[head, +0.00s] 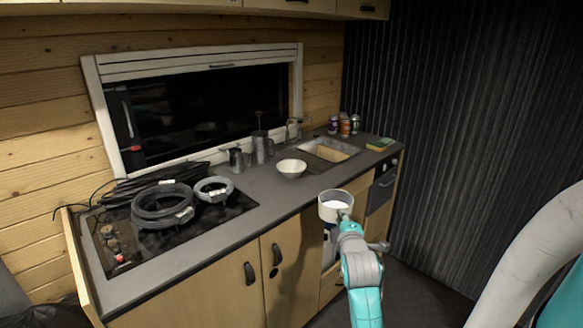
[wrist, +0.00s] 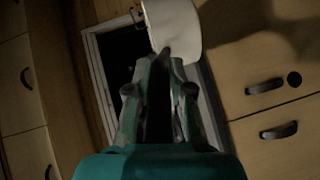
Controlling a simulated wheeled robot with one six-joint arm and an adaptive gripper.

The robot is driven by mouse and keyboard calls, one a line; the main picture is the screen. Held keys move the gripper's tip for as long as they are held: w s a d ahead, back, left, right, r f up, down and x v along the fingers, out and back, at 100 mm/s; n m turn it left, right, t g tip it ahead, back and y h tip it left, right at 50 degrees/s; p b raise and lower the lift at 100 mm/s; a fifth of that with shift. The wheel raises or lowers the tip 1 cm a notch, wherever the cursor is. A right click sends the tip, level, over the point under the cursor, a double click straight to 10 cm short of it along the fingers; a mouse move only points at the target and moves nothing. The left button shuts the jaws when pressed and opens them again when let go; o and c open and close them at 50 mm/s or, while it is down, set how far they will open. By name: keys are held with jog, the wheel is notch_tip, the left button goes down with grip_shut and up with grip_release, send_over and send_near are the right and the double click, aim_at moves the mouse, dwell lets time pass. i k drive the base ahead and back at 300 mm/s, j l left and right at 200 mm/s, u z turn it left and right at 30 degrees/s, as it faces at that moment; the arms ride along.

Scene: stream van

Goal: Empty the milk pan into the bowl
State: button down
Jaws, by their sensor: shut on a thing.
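The milk pan (head: 329,209) is a pale, round pan with white contents showing inside. It is held in front of the counter edge, and its pale side (wrist: 174,28) shows at the top of the wrist view. My gripper (head: 347,226) is shut on the milk pan; in the wrist view its fingers (wrist: 160,72) close at the pan. The handle is mostly hidden by the fingers. The white bowl (head: 291,169) stands upright on the counter, up and left of the pan and apart from it. Its inside looks pale, and I cannot tell whether anything is in it.
The sink (head: 334,151) lies behind and right of the bowl. Metal jugs (head: 262,146) stand behind the bowl. Coiled hoses (head: 162,205) lie on the dark hob (head: 110,238) at left. Cans (head: 344,126) and a sponge (head: 380,144) are at the far right. Counter around the bowl's front is clear.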

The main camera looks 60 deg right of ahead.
aim_at(290, 169)
jog(key=i+l, duration=0.15)
jog(key=l, duration=0.15)
jog(key=i+l, duration=0.1)
jog(key=l, duration=0.25)
jog(key=i+l, duration=0.15)
jog(key=l, duration=0.15)
jog(key=i+l, duration=0.15)
jog(key=l, duration=0.2)
